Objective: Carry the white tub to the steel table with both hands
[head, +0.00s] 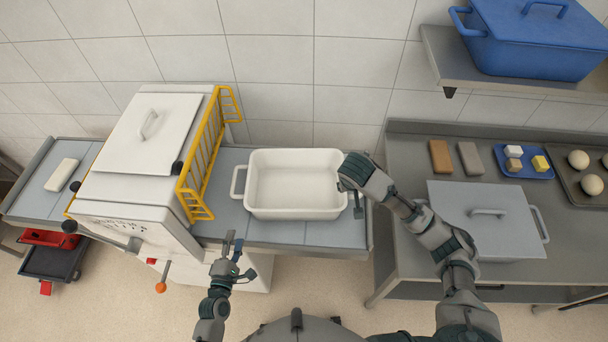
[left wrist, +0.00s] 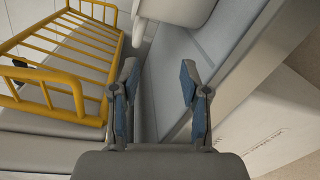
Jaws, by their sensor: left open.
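The white tub (head: 295,212) stands upright and empty on the grey-blue worktop (head: 222,218), beside the yellow guard. Its left handle is clear. My left gripper (head: 240,252) is open and empty, in front of the worktop edge, short of the tub and apart from it. In the left wrist view, the tub (left wrist: 182,8) and its handle (left wrist: 138,30) show at the top, beyond the open fingers. My right gripper (head: 350,186) is at the tub's right end and mostly hides that handle; its grip is unclear. The steel table (head: 408,160) stands to the right.
The yellow guard (head: 208,160) rises left of the tub, next to a white-lidded machine (head: 150,135). The steel table bears a grey lidded box (head: 475,220), two small blocks, a blue tray (head: 540,173) and a dough tray. A shelf with a blue box (head: 545,50) hangs above.

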